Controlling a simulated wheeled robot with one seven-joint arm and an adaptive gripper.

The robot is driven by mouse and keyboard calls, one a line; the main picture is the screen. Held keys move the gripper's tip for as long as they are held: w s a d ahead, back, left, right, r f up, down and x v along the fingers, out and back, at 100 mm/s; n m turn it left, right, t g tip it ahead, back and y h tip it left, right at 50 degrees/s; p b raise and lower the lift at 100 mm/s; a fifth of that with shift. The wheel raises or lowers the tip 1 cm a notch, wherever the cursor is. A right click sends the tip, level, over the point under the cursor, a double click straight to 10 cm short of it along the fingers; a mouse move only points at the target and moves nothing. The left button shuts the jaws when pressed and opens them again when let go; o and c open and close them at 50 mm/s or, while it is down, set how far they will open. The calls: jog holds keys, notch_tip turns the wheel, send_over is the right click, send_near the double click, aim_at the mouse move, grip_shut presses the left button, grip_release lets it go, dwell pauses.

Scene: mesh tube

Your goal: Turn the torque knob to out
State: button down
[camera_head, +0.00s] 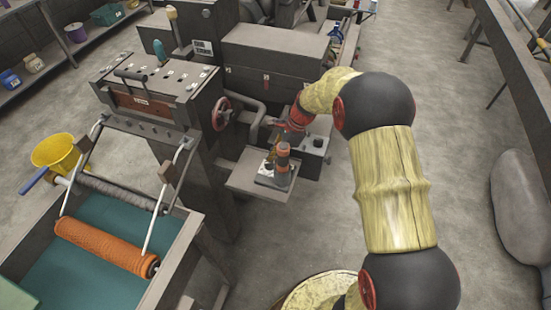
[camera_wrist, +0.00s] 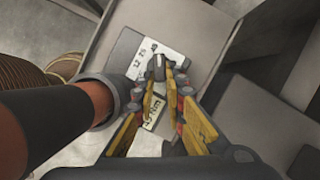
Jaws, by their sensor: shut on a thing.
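The torque knob (camera_wrist: 158,66) is a small dark grey piece on a white label plate (camera_wrist: 142,58) with printed numbers, in the upper middle of the wrist view. My gripper (camera_wrist: 166,78) has its yellow fingers closed in on the knob, with the tips touching it. The fingers hide part of the knob and of the label, so I cannot read its setting clearly. In the head view my gripper (camera_head: 271,156) reaches down to a small device on a grey shelf, behind an orange and grey upright cylinder (camera_head: 283,158). The knob is too small to make out there.
The cylinder (camera_wrist: 65,115) fills the left of the wrist view, close beside my fingers. The grey shelf (camera_head: 250,184) sticks out from the machine. A red handwheel (camera_head: 221,113) is to its left. An orange roller (camera_head: 105,246) lies over a green-bedded table.

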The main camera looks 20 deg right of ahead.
jog(key=shift+w+n+p, duration=0.1)
jog(key=shift+n+p, duration=0.3)
jog(key=shift+p, duration=0.1)
jog(key=n+p, duration=0.1)
jog(key=n, duration=0.1)
jog(key=n+g+p, duration=0.1)
jog(key=p, duration=0.1)
jog(key=shift+w+r+n+g, duration=0.15)
jog(key=shift+w+n+g, duration=0.15)
jog(key=shift+w+n, duration=0.1)
jog(key=n+p, duration=0.1)
jog(key=n, duration=0.1)
jog(key=n+g+h+p, duration=0.1)
jog(key=n, duration=0.1)
jog(key=w+n+g+p, duration=0.1)
jog(key=shift+a+n, duration=0.35)
jog(key=shift+n, duration=0.05)
jog(key=c, duration=2.1)
grip_release()
jog(key=v, duration=1.1)
jog(key=shift+w+r, duration=0.2)
jog(key=shift+r, duration=0.15)
